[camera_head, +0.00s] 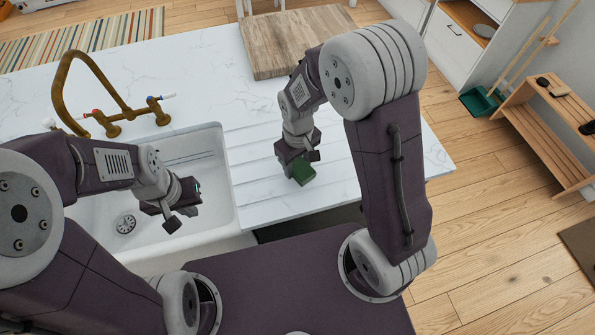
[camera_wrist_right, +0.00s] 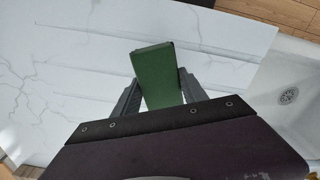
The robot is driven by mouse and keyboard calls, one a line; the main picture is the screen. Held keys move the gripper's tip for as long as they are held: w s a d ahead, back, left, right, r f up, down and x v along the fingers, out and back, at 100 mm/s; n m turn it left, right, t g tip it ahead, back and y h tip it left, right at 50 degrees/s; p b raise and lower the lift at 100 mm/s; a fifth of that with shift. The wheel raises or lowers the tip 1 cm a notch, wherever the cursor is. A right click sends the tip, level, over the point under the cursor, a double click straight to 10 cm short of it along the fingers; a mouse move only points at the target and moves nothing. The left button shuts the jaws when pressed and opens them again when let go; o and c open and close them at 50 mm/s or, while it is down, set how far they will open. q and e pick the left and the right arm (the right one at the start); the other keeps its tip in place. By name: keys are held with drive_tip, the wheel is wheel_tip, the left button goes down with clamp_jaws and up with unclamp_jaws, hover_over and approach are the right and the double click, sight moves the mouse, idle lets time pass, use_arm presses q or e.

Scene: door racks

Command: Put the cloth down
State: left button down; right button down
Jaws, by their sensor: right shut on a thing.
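The cloth (camera_head: 303,173) is a small, flat-sided green piece that looks like a block. My right gripper (camera_head: 298,160) is shut on it, low over the grooved white counter right of the sink. In the right wrist view the cloth (camera_wrist_right: 157,72) stands out between the two grey fingers of the right gripper (camera_wrist_right: 158,95), with pale counter behind it. I cannot tell whether the cloth touches the counter. My left gripper (camera_head: 184,207) hangs over the sink with no object visible in it; its finger gap is unclear.
The white sink (camera_head: 222,190) lies left of the cloth, with a brass faucet (camera_head: 95,95) behind it. A wooden board (camera_head: 275,45) lies at the counter's back. The grooved counter (camera_head: 250,205) around the cloth is clear. A wooden rack (camera_head: 545,130) stands at right.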

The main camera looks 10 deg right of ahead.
sight(298, 174)
drive_tip(key=shift+s+f, duration=0.2)
drive_tip(key=shift+s, duration=0.2)
drive_tip(key=f, duration=0.4)
drive_tip(key=shift+w, duration=0.25)
drive_tip(key=shift+r, duration=0.1)
drive_tip(key=shift+s, duration=0.15)
drive_tip(key=c, duration=0.6)
unclamp_jaws()
